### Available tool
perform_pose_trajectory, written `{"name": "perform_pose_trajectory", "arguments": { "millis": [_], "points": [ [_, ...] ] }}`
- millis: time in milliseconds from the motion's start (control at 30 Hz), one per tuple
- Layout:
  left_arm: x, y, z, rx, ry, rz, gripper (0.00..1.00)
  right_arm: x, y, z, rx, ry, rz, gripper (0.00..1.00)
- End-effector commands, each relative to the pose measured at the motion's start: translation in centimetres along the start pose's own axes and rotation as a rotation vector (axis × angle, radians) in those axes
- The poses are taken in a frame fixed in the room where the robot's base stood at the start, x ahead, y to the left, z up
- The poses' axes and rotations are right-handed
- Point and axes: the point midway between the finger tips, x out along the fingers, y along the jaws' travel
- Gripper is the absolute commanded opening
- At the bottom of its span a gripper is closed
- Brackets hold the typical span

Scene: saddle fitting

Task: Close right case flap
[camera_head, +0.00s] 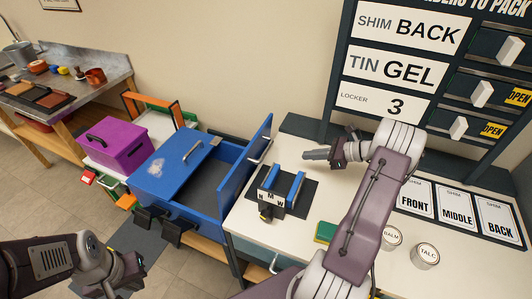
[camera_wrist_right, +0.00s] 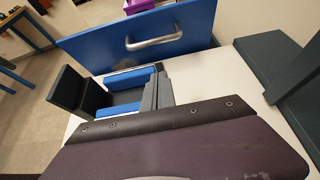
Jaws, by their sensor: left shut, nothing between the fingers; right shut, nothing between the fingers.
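The blue case (camera_head: 163,176) stands at the middle left of the head view, with its dark inside partly showing. Its left flap, with a silver handle, lies flat over the left part. The right case flap (camera_head: 257,137) stands up along the right side, with a silver handle on its outer face. The flap also shows across the top of the right wrist view (camera_wrist_right: 185,30). My right gripper (camera_head: 316,154) is shut and empty, above the white table to the right of the flap and apart from it. My left gripper (camera_head: 128,272) is shut and empty at lower left, away from the case.
A gauge with blue pads (camera_head: 281,188) on a dark mat stands between the flap and my right arm. Two tins (camera_head: 425,256) and shim cards (camera_head: 455,208) lie to the right. A purple box (camera_head: 114,146) stands left of the case. The order board (camera_head: 408,70) rises behind.

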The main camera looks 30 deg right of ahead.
Motion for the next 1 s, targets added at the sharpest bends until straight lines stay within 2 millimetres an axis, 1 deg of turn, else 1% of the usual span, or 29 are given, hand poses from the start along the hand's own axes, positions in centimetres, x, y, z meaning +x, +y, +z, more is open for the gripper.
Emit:
{"name": "perform_pose_trajectory", "arguments": {
  "millis": [33, 100, 233, 367, 700, 800, 1000],
  "points": [
    [0.0, 0.0, 0.0, 0.0, 0.0, 0.0, 0.0, -0.5, -0.2, -0.1, 0.003, 0.0, -0.011, 0.0],
    [0.0, 0.0, 0.0, 0.0, 0.0, 0.0, 0.0, -0.5, -0.2, -0.2, 0.003, 0.001, -0.012, 0.0],
    [0.0, 0.0, 0.0, 0.0, 0.0, 0.0, 0.0, 0.3, -0.1, -0.1, 0.001, 0.002, -0.008, 0.0],
    [-0.1, 0.0, 0.0, 0.0, 0.0, 0.0, 0.0, 2.6, 0.0, -0.1, 0.002, 0.003, -0.004, 0.0],
    [-0.3, 0.0, 0.0, 0.0, 0.0, 0.0, 0.0, 10.0, -0.1, -0.1, 0.0, 0.004, -0.006, 0.0],
    [-0.8, 0.0, -0.1, 0.0, 0.0, 0.0, 0.0, 11.0, -0.2, 1.4, -0.003, 0.003, -0.007, 0.0],
    [-1.1, 0.0, -0.1, 0.0, 0.0, 0.0, 0.0, 12.2, -0.2, 2.6, -0.001, 0.004, -0.009, 0.0]
  ]
}}
